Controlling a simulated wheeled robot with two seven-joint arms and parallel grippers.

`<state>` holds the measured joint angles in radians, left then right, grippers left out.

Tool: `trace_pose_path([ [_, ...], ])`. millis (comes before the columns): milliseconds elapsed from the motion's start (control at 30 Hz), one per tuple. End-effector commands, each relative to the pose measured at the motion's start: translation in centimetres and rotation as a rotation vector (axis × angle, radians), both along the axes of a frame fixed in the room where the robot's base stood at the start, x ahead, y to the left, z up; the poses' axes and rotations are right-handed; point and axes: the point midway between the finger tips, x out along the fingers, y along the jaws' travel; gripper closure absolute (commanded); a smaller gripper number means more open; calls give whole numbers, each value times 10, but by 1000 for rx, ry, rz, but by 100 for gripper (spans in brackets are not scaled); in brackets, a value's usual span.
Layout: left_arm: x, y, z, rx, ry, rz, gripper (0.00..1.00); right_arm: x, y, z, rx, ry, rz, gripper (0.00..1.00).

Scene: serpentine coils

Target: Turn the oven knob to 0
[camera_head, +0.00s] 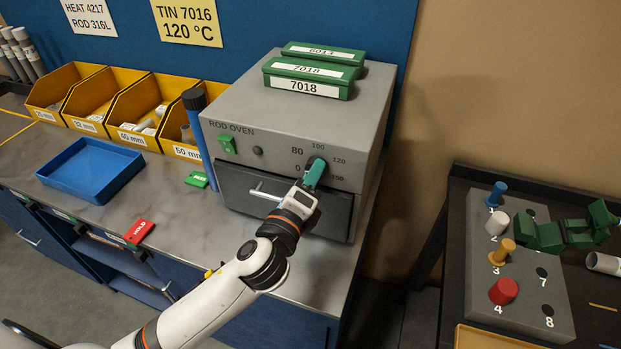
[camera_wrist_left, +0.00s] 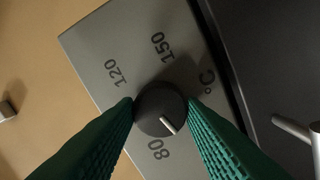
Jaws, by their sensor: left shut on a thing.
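The rod oven (camera_head: 290,120) is a grey box on the bench, with a dial marked 0, 80, 100, 120 and 150 on its front. My left gripper (camera_head: 316,168) reaches the dial and hides most of the knob in the head view. In the left wrist view, the round dark knob (camera_wrist_left: 159,108) sits between the two green fingers (camera_wrist_left: 161,110), which are shut on its sides. The knob's white pointer line angles to the lower right, between the 80 mark and the right finger. The 0 and 100 marks are hidden there. My right gripper is not in view.
A drawer handle (camera_head: 266,194) sticks out below the dial, close to my left gripper. Green boxes (camera_head: 311,78) lie on the oven. A blue tray (camera_head: 92,170) and yellow bins (camera_head: 136,110) stand at left. A dark table with a peg board (camera_head: 520,280) stands at right.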

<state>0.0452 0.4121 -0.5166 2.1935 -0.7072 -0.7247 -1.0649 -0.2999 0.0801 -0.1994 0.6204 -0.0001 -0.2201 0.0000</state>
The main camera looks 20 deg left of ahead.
Motion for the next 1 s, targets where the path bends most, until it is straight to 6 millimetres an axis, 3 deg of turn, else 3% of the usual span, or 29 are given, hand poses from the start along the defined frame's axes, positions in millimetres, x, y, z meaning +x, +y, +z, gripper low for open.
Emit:
trace_pose_path([
  [400, 0, 0, 0, -234, 7, 1, 86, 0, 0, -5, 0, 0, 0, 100],
  [1000, 0, 0, 0, -284, 10, 0, 86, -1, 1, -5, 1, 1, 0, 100],
])
